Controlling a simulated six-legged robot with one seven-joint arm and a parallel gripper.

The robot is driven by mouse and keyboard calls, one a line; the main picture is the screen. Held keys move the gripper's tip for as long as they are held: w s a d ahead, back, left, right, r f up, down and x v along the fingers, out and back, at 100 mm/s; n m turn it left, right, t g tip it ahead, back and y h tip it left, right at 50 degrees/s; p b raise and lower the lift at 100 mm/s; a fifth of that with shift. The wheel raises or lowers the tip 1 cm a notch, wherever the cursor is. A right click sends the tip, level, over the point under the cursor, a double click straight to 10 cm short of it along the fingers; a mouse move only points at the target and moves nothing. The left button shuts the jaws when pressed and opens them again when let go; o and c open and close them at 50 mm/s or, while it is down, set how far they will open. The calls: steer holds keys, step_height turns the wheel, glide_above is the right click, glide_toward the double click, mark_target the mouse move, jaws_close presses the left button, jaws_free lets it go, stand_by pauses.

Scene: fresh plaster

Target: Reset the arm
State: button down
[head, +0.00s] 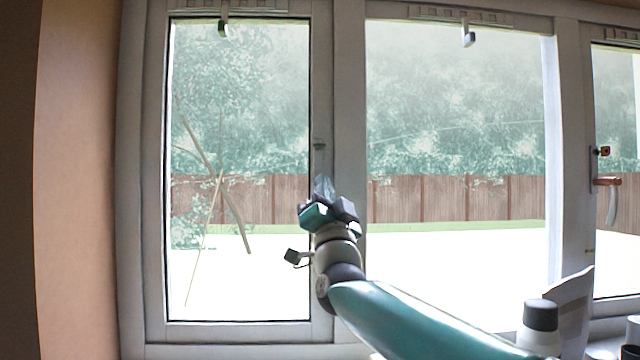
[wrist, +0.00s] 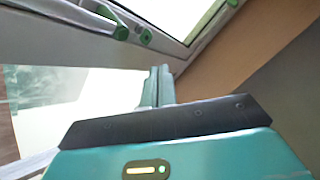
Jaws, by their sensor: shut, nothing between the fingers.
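My arm reaches up from the lower right in the head view. My gripper (head: 324,187) is raised in front of the upright post between two window panes. Its narrow fingers are together and hold nothing. In the wrist view my gripper (wrist: 157,84) also shows with its two fingers side by side, pointing toward the window. I cannot tell how far the fingertips are from the window post.
A pale window frame (head: 341,120) fills the view, with a wall (head: 75,180) at the left. A window handle (head: 608,182) is at the right. A bottle with a dark cap (head: 541,316) stands at the lower right. The wrist view shows latches (wrist: 112,20) on the frame.

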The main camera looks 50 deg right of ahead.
stand_by(0.3)
steer(key=w+a+f+n+g+y, duration=0.2)
steer(key=w+a+f+n+y, duration=0.3)
steer(key=a+f+y, duration=0.55)
steer(key=w+a+f+n+g+y, duration=0.2)
steer(key=a+f+n+y, duration=0.5)
steer(key=a+f, duration=0.7)
steer(key=s+a+f+n+g, duration=0.2)
steer(key=s+a+f+g, duration=0.3)
steer(key=f, duration=0.5)
steer(key=s+a+f+n+g+y, duration=0.1)
steer(key=s+a+f+n+g, duration=0.1)
steer(key=s+a+f+g, duration=0.3)
steer(key=s+a+f, duration=0.3)
steer(key=a+f, duration=0.2)
steer(key=f, duration=0.1)
steer(key=shift+a, duration=0.15)
steer(key=shift+s, duration=0.1)
